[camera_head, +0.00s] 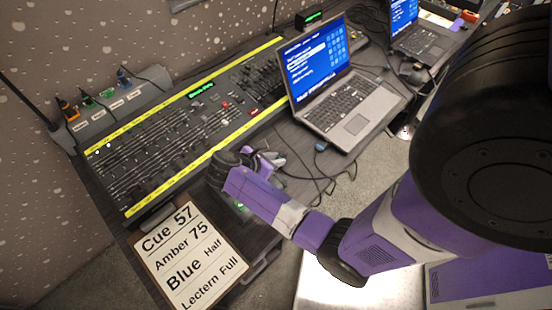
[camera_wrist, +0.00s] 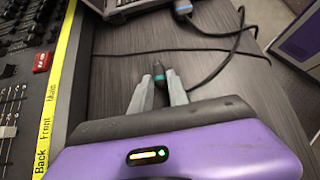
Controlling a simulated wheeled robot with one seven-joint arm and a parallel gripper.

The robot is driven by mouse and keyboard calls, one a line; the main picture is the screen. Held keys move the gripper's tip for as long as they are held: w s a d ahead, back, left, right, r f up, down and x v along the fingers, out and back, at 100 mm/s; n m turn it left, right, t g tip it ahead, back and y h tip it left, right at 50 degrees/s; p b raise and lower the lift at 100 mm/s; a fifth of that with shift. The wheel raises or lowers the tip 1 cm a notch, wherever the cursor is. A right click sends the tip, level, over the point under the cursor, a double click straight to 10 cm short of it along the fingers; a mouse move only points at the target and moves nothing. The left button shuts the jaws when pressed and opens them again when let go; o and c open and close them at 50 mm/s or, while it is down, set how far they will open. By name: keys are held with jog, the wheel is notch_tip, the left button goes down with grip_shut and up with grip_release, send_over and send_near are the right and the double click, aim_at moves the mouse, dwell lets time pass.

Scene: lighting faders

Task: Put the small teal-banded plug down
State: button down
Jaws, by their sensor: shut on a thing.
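The small teal-banded plug (camera_wrist: 159,74) is dark with a teal band and shows between the fingertips in the wrist view. My gripper (camera_wrist: 158,90) is shut on it, with the plug's tip pointing away from my palm, over the dark wooden desk (camera_wrist: 115,68). I cannot tell whether the plug touches the desk. In the head view my purple gripper and forearm (camera_head: 265,190) reach over the desk just right of the lighting console, and the plug is hidden there.
The fader console (camera_head: 190,120) with yellow strips lies to the left. A clipboard (camera_head: 188,255) with cue notes is at the front edge. An open laptop (camera_head: 345,105) stands behind, with a blue-ended cable (camera_wrist: 183,8) and loose cables on the desk. Bare desk shows around my fingers.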

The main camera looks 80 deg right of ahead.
jog(key=c, duration=1.3)
grip_release()
jog(key=shift+a+f, duration=0.3)
jog(key=shift+f, duration=0.25)
jog(key=shift+r, duration=0.25)
jog(key=v, duration=1.1)
jog(key=shift+d+r, duration=0.4)
jog(key=shift+p+v, duration=0.4)
jog(key=shift+v, duration=0.4)
